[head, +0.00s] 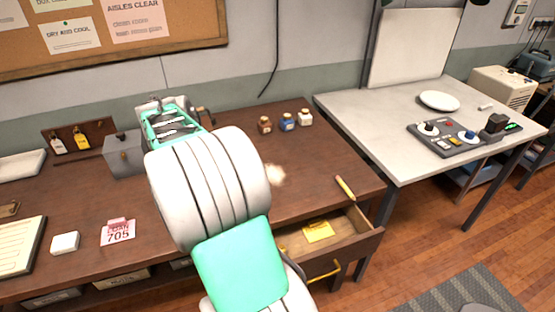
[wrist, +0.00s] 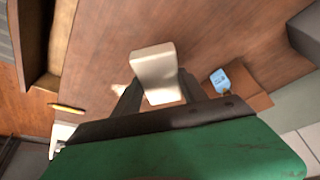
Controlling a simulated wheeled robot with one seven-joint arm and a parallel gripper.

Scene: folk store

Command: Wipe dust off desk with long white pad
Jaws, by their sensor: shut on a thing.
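My gripper (wrist: 157,88) is shut on a white pad (wrist: 155,68), which sits between its two dark fingers in the wrist view. The pad is over the brown wooden desk (wrist: 100,45); I cannot tell whether it touches the top. A pale dust patch (wrist: 118,90) lies beside the pad, by the left finger. In the head view the dust (head: 275,174) shows on the desk (head: 235,115), just right of my arm. My arm hides the pad and part of the desk there.
Several small bottles (head: 288,122) stand at the desk's back. A grey box (head: 122,153), a pink tag (head: 118,232) and a small white block (head: 65,243) occupy the left.

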